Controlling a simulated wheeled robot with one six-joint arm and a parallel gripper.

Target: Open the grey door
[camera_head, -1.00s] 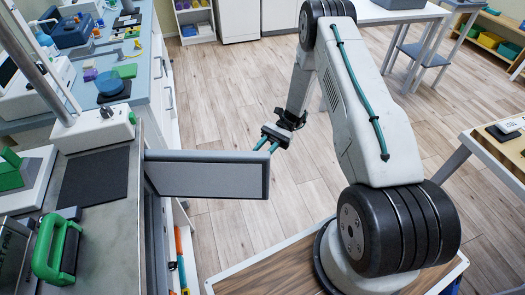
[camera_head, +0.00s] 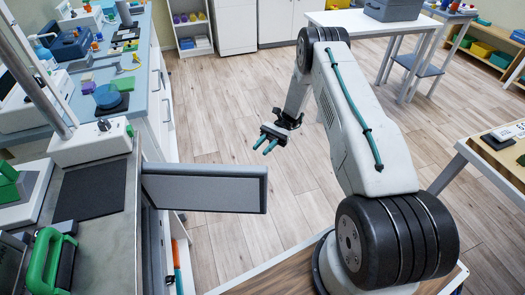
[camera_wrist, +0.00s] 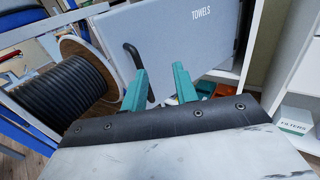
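The grey door (camera_head: 204,190) stands ajar, jutting out from the cabinet under the counter at the left. In the wrist view its light grey face (camera_wrist: 200,45) is marked TOWELS and bears a dark curved handle (camera_wrist: 131,54). My gripper (camera_head: 261,145) is past the door's top edge in the head view, over the floor. Its two teal fingers also show in the wrist view (camera_wrist: 160,72), apart with nothing clearly held between them. The handle runs behind and beside the left finger in that view; I cannot tell whether they touch.
A dark cable reel (camera_wrist: 85,75) stands left of the door in the wrist view. White shelving (camera_wrist: 280,65) and a FILTERS box (camera_wrist: 294,122) are at the right. The counter (camera_head: 105,230) holds equipment and a green-handled item (camera_head: 45,262). Wooden floor (camera_head: 220,110) beyond the door is clear.

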